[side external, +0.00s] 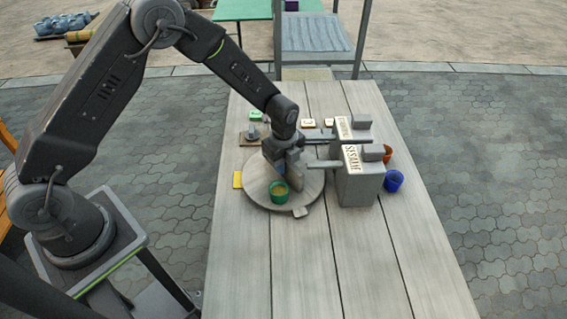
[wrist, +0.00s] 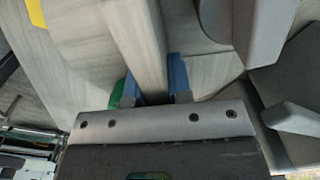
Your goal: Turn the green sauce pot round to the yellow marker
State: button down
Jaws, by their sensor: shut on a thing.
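The green sauce pot (side external: 278,193) stands upright on the front part of a round grey turntable (side external: 256,191). The yellow marker (side external: 237,180) is a small flat square on the table, left of the turntable; its corner also shows in the wrist view (wrist: 37,15). My gripper (side external: 283,172) is low over the middle of the turntable, just behind the pot. In the wrist view, its blue fingers (wrist: 154,84) are shut on an upright grey bar (wrist: 136,40) over the turntable. A green edge of the pot (wrist: 117,92) shows beside the left finger, partly hidden.
A grey dispenser labelled SESAME (side external: 358,184) stands right of the turntable, its spout over the edge; a similar one (side external: 350,130) is behind. Blue (side external: 393,181) and orange (side external: 388,153) pots stand at right. A small tab (side external: 300,212) is at the turntable's front edge. The front table is clear.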

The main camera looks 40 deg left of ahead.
jog(key=shift+m, duration=6)
jog(key=shift+d+r+m, duration=0.1)
jog(key=shift+m, duration=1.8)
jog(key=c, duration=1)
grip_release()
jog(key=shift+c, duration=0.2)
